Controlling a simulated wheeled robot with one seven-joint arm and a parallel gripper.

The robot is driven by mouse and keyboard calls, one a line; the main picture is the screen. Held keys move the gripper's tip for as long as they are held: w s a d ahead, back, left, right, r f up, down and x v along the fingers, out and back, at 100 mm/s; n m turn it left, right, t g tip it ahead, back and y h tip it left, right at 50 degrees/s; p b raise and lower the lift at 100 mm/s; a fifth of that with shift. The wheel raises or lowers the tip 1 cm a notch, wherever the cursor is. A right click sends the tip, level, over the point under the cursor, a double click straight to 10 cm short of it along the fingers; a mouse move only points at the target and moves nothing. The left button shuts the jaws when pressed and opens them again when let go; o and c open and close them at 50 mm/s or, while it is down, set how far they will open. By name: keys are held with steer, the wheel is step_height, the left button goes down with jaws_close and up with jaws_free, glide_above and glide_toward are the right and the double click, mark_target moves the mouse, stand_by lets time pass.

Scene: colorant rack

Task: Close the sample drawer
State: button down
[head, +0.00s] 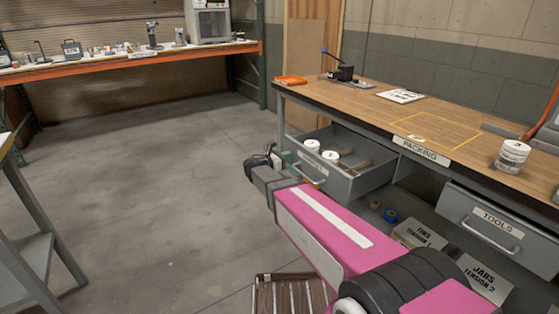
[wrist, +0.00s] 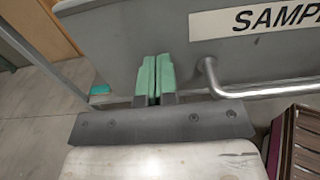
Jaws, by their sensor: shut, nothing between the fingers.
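The sample drawer (head: 362,184) stands pulled out under the left part of the packing bench. Its grey front also shows in the wrist view (wrist: 125,35), with a label cut off after "SAMP" (wrist: 265,18) and a metal bar handle (wrist: 255,91). White tubs (head: 330,156) and other items lie inside it. My gripper (head: 287,157) is at the drawer front, partly hidden by my wrist in the head view. In the wrist view its green fingertips (wrist: 153,79) are shut together, empty, left of the handle. I cannot tell whether they touch the front.
The packing bench (head: 455,118) carries an orange tray (head: 291,80), a white tub (head: 511,156) and a paper sheet (head: 400,96). The tools drawer (head: 490,222) is at right. Boxes (head: 418,234) and tape rolls (head: 390,215) lie below. The floor (head: 150,180) at left is clear.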

steer(key=shift+w+d, duration=0.2)
steer(key=shift+d, duration=0.15)
steer(key=shift+d, duration=0.1)
